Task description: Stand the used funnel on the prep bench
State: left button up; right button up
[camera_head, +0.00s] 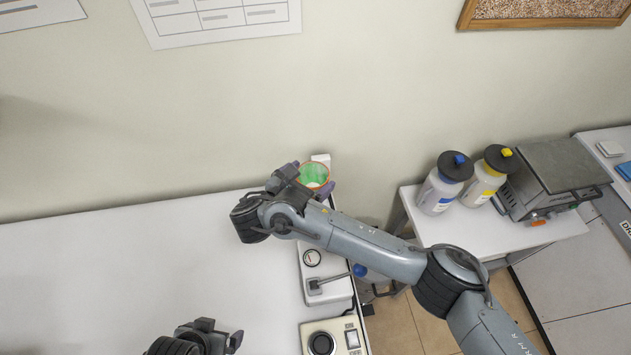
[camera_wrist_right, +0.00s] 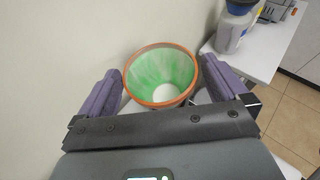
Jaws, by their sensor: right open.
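The funnel (camera_head: 313,175), green inside with an orange rim, is at the right back corner of the white bench (camera_head: 130,250), near the wall. In the right wrist view the funnel (camera_wrist_right: 161,76) sits mouth up between the purple fingers, with a pale patch at its bottom. My right gripper (camera_head: 315,180) is open around the funnel, with a gap visible beside the left finger. The funnel's lower part and what bears it are hidden. My left gripper (camera_head: 223,337) is at the bottom of the head view, away from the funnel; its jaw opening is unclear.
Across a floor gap, a side table (camera_head: 450,230) bears two black-capped bottles (camera_head: 440,188) (camera_head: 486,180) and a grey machine (camera_head: 555,170). The bench's left is clear.

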jog(key=shift+x, duration=1.1)
jog(key=shift+r, duration=0.1)
jog(key=shift+c, duration=0.2)
jog(key=c, duration=0.8)
jog(key=shift+c, duration=0.2)
jog(key=shift+s+a+r+b, duration=0.1)
jog(key=shift+b, duration=0.2)
